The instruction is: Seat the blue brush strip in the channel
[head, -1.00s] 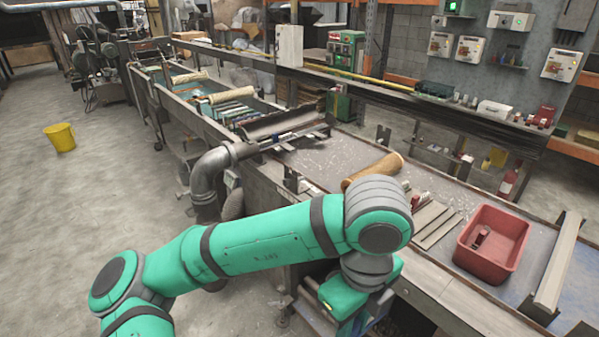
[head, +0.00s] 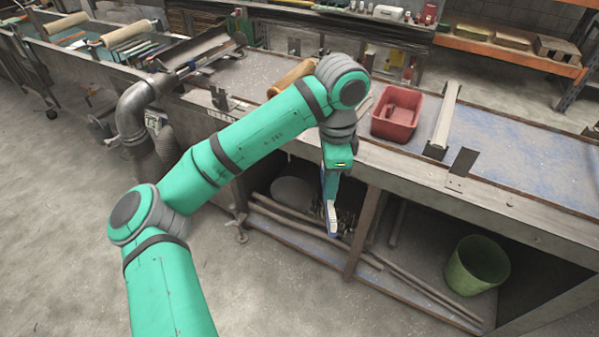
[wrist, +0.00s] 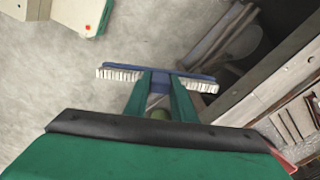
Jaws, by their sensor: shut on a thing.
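My gripper (wrist: 157,92) is shut on the blue brush strip (wrist: 200,77). In the wrist view the strip lies crosswise in the fingertips, sticking out on both sides, with its white bristles facing back towards my gripper. In the head view the strip (head: 331,222) hangs end-on below my gripper, in front of the bench's open underside and apart from it. A long grey metal rail (head: 444,118) lies on the bench right of the red tub; it may be the channel, but I cannot see a groove in it.
The red tub (head: 409,126) stands on the bench top (head: 500,155). An upright dark bracket (head: 462,165) stands near the front edge. Below, a shelf holds long bars and a green bin (head: 478,264). The bench top right of the rail is mostly clear, and so is the floor in front.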

